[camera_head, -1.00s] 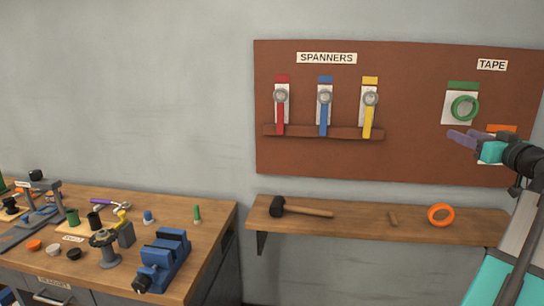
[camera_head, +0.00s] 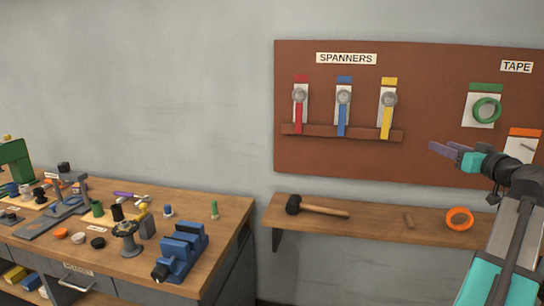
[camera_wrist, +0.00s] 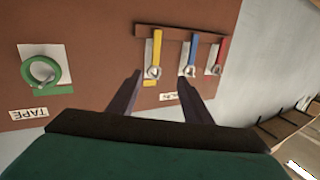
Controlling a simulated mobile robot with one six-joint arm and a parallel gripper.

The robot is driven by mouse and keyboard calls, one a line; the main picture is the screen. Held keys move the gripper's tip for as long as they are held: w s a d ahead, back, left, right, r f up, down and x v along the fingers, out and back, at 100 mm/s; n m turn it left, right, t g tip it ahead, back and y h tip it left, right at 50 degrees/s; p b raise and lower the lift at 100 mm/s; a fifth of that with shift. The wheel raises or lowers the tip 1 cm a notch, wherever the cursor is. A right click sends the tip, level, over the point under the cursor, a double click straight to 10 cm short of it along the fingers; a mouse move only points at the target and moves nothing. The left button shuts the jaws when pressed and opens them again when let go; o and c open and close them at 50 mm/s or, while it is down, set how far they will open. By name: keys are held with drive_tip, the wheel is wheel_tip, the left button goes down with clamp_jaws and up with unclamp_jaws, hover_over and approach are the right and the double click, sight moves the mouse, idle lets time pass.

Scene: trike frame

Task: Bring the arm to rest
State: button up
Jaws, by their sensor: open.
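My gripper (camera_head: 443,151) is in front of the brown pegboard (camera_head: 430,60) at the right of the head view, raised above the shelf. Its jaws are open and empty. In the wrist view the two dark fingers (camera_wrist: 160,97) stand apart with only the board between them. My arm reaches in from the lower right edge of the head view.
Red (camera_head: 299,110), blue (camera_head: 343,115) and yellow spanners (camera_head: 387,115) hang on the board. A green tape roll (camera_head: 487,111) hangs under TAPE. A hammer (camera_head: 325,210) and an orange ring (camera_head: 459,219) lie on the shelf (camera_head: 380,222). A workbench (camera_head: 215,247) with a blue vise (camera_head: 181,252) stands left.

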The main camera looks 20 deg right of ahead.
drive_tip(key=w+a+f+n+g+y, duration=0.1)
drive_tip(key=w+a+f+y, duration=0.2)
drive_tip(key=w+a+f, duration=0.75)
drive_tip(key=w+a+f+n+g+y, duration=0.1)
drive_tip(key=w+a+f+y, duration=0.3)
drive_tip(key=w+a+f, duration=0.65)
drive_tip(key=w+a+f+n+g+y, duration=0.1)
drive_tip(key=w+a+f+g+y, duration=0.15)
drive_tip(key=a+f, duration=1.1)
drive_tip(key=w+a+f+n+g+y, duration=0.1)
drive_tip(key=a+f+g, duration=0.3)
drive_tip(key=a+f, duration=0.95)
drive_tip(key=s+a+f+n+g, duration=0.1)
drive_tip(key=s+a+f+g, duration=0.2)
drive_tip(key=s+a+f, duration=0.55)
drive_tip(key=s+a+f+g, duration=0.3)
drive_tip(key=s+a+f, duration=0.15)
drive_tip(key=f, duration=0.65)
drive_tip(key=s+a+f+n+g, duration=0.1)
drive_tip(key=s+a+f+g, duration=0.1)
drive_tip(key=s+a+f, duration=0.6)
drive_tip(key=s+f+g+h, duration=0.3)
drive_tip(key=s+f+g, duration=0.35)
drive_tip(key=s, duration=0.75)
drive_tip(key=s+d+f+m+h, duration=0.2)
drive_tip(key=s+d+h, duration=0.1)
drive_tip(key=s+d, duration=0.4)
drive_tip(key=shift+s+d+f+m, duration=0.3)
drive_tip(key=shift+s+d, duration=0.05)
drive_tip(key=shift+s, duration=0.35)
